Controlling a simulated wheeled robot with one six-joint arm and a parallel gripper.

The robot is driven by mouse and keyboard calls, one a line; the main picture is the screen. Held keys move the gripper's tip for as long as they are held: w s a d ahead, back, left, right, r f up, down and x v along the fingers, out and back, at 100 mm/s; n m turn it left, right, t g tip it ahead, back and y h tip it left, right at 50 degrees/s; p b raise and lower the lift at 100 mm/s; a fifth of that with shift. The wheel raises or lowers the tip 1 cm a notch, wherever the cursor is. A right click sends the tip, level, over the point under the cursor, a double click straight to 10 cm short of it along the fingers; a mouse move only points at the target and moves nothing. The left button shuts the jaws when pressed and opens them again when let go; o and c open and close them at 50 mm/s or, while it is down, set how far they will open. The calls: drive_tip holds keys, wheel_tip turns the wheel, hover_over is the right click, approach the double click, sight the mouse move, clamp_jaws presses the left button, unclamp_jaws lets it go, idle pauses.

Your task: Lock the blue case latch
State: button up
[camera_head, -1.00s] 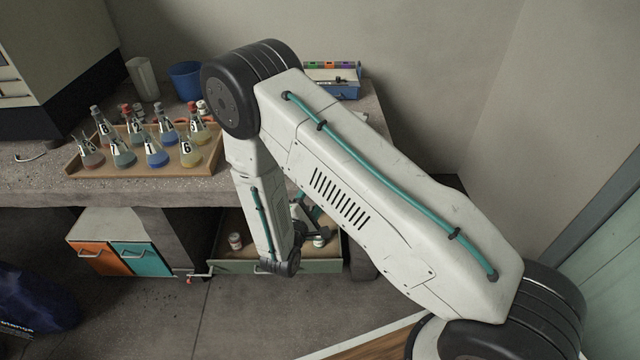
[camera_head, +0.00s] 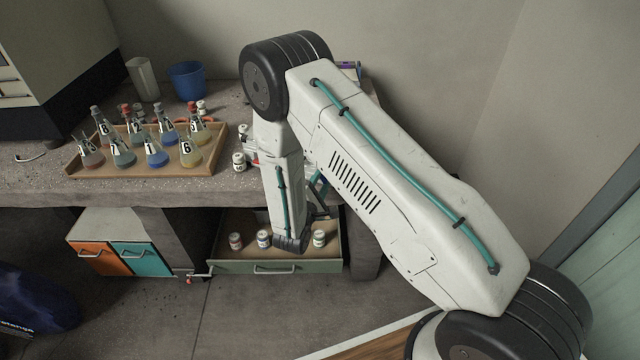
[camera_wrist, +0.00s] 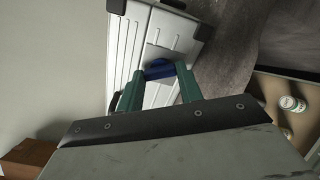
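In the wrist view a silver-white case (camera_wrist: 132,42) with black corner pieces has a blue latch (camera_wrist: 158,70) on its side. My gripper (camera_wrist: 160,79) has its two green fingers apart, one on either side of the blue latch. Whether the fingers touch the latch I cannot tell. In the head view my arm hides the case, and only a little green of my gripper (camera_head: 318,184) shows beside the forearm, above the open drawer.
The open drawer (camera_head: 275,267) holds several small jars and sticks out below the bench (camera_head: 45,187). A wooden tray (camera_head: 190,168) of labelled flasks stands on the bench at left. A blue cup (camera_head: 186,82) and a grey cup (camera_head: 143,80) stand behind it.

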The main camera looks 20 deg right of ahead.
drive_tip(key=shift+n, duration=0.3)
drive_tip(key=n, duration=1.1)
drive_tip(key=shift+n, duration=0.3)
idle(0.4)
drive_tip(key=o, duration=1)
drive_tip(key=shift+s, duration=0.1)
drive_tip(key=v, duration=0.7)
drive_tip(key=shift+s+a, duration=0.25)
drive_tip(key=shift+s, duration=0.05)
